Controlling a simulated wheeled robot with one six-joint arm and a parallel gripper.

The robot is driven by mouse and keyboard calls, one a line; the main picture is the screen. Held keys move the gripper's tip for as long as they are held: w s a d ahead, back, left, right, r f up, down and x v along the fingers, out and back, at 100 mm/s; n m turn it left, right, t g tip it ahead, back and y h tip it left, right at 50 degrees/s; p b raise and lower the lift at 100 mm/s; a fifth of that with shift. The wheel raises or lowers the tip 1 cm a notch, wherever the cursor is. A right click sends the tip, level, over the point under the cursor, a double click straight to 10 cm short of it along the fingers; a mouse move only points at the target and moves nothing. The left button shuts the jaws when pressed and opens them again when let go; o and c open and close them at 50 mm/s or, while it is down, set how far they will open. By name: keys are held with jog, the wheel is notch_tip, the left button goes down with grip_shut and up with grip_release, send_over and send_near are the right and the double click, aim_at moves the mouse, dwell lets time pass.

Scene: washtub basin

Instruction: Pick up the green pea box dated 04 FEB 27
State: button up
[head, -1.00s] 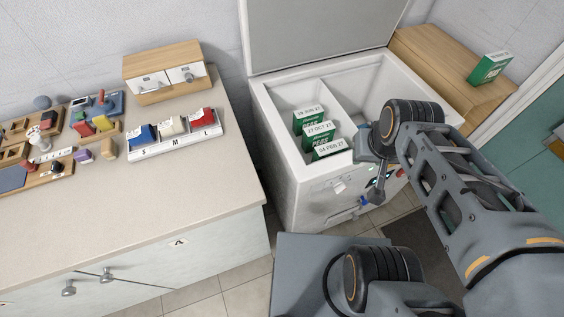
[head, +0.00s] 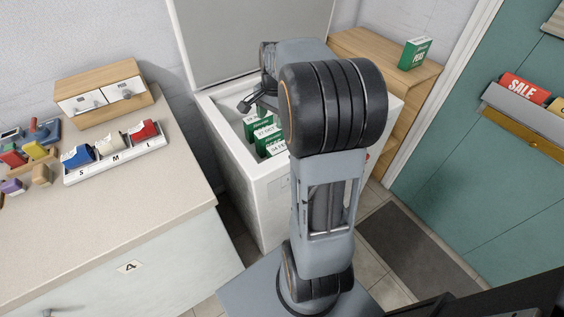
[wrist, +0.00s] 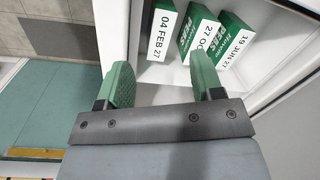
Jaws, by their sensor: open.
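The green pea box dated 04 FEB 27 (wrist: 163,32) stands in the white chest freezer (wrist: 112,40), at the left end of a row of three in the wrist view. In the head view this box (head: 272,146) is the nearest of the row, partly hidden by my arm. Beside it are the boxes dated 27 OCT (wrist: 203,32) and 19 JUN 27 (wrist: 236,42). My gripper (wrist: 163,82) is open and empty, its green fingers apart. The dated box appears beyond the gap between the fingers, with no visible contact.
The freezer's raised lid (head: 250,40) stands behind it. Another green pea box (head: 414,54) sits on the wooden cabinet (head: 385,62) to the right. A counter (head: 110,210) with stamps and a drawer unit (head: 103,92) is on the left.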

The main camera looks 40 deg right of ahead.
aim_at(283, 147)
jog(key=d+f+m, duration=0.1)
jog(key=d+f, duration=0.1)
jog(key=f, duration=0.2)
jog(key=w+d+f+m+b, duration=0.1)
jog(key=d+f+m, duration=0.1)
jog(key=f, duration=0.2)
jog(key=w+d+f+m+b, duration=0.1)
jog(key=d+f, duration=0.1)
jog(key=f, duration=0.3)
jog(key=shift+d+m+g+y, duration=0.3)
jog(key=shift+g+y, duration=0.1)
jog(key=shift+w+a+f+b, duration=0.1)
jog(key=shift+a+f+b, duration=0.05)
jog(key=shift+f, duration=0.9)
jog(key=shift+a+f+b, duration=0.1)
jog(key=shift+f+b, duration=0.1)
jog(key=shift+f, duration=0.8)
jog(key=shift+w+a+f+b, duration=0.1)
jog(key=shift+a+f+b, duration=0.05)
jog(key=shift+f, duration=0.9)
jog(key=shift+s, duration=0.1)
jog(key=shift+c, duration=0.2)
jog(key=c, duration=0.8)
